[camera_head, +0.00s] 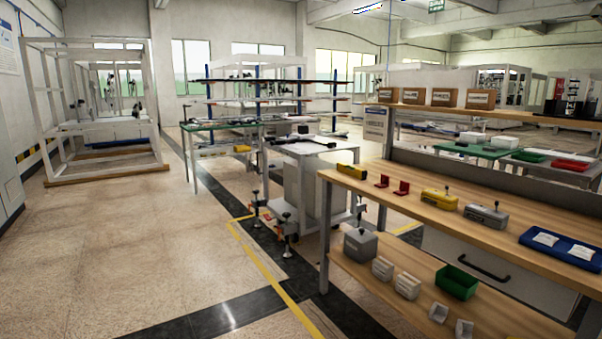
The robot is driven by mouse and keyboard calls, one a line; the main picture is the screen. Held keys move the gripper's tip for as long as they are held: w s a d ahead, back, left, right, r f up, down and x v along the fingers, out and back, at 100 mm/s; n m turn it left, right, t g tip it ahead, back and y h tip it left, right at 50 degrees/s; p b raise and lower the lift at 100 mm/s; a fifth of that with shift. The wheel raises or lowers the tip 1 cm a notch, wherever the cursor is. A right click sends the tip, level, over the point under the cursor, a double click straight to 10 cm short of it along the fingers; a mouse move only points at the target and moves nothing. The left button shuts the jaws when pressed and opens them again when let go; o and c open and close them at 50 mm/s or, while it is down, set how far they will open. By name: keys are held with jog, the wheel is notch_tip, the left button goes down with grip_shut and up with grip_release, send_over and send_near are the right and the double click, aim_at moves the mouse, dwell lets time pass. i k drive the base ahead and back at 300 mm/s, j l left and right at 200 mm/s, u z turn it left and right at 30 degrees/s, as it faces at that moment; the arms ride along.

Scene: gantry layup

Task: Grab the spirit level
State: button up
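A short yellow bar (351,170), which looks like the spirit level, lies at the left end of the wooden workbench top (395,210). It is small in the picture, and no vials or markings can be made out. My gripper is not in view.
Two red pieces (401,188), a yellow box (440,200), a grey box (487,217) and a blue tray (562,250) stand on the bench. The lower shelf holds bins and a green crate (457,282). Floor (120,240) at left is clear.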

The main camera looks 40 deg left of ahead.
aim_at(360, 174)
jog(key=u, duration=1.3)
jog(key=i+j+z, duration=0.1)
jog(key=i+j, duration=0.15)
jog(key=i, duration=0.3)
jog(key=i+j+z, duration=0.1)
jog(key=i+j, duration=0.25)
jog(key=i, duration=0.2)
jog(key=i+j+z, duration=0.15)
jog(key=i+j, duration=0.2)
jog(key=i, duration=0.2)
